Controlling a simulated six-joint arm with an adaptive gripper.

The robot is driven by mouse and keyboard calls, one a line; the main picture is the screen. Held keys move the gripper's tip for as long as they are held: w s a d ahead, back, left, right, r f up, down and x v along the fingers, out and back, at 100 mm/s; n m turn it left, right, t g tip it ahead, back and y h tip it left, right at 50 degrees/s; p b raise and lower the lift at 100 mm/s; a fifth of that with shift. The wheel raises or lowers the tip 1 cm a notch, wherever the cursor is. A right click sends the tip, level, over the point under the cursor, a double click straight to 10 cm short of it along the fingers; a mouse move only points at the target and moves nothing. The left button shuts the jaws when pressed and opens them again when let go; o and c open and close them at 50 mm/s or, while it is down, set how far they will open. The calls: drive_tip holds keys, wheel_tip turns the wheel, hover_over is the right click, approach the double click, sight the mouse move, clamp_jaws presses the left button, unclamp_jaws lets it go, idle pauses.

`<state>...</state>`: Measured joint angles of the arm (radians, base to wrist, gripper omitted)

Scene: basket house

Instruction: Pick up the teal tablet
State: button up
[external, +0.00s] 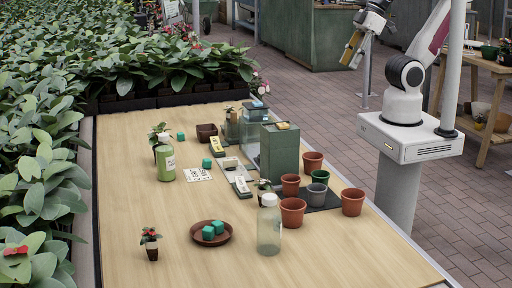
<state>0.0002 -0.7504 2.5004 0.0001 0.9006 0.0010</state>
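Several small teal blocks are on the wooden table. One teal block (181,136) is near the back, beside a potted seedling. Another teal block (206,163) is near the middle, just above a printed card. Two more teal blocks, a left one (208,233) and a right one (218,227), lie together in a brown saucer (228,239) toward the front. Which of them is the tablet I cannot tell. My gripper (355,50) is raised at the upper right, beyond the table's right edge and far from all the blocks. Its fingers show tan and dark, too small to read their opening.
A green bottle (166,163) and a clear bottle (269,232) stand upright. A green box (279,152), clear containers (256,118) and terracotta pots (353,202) crowd the right side. A small potted plant (151,244) stands front left. The front right of the table is clear.

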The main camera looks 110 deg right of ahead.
drive_tip(key=m+g+h, duration=0.3)
drive_tip(key=m+h, duration=0.1)
drive_tip(key=m, duration=1.3)
hover_over(209, 160)
drive_tip(key=s+a, duration=0.2)
drive_tip(key=a, duration=0.1)
wheel_tip(209, 160, down, 25)
drive_tip(key=shift+w+a+f, duration=0.15)
drive_tip(key=shift+w+f, duration=0.05)
drive_tip(key=shift+f, duration=0.1)
drive_tip(key=shift+x, duration=1.2)
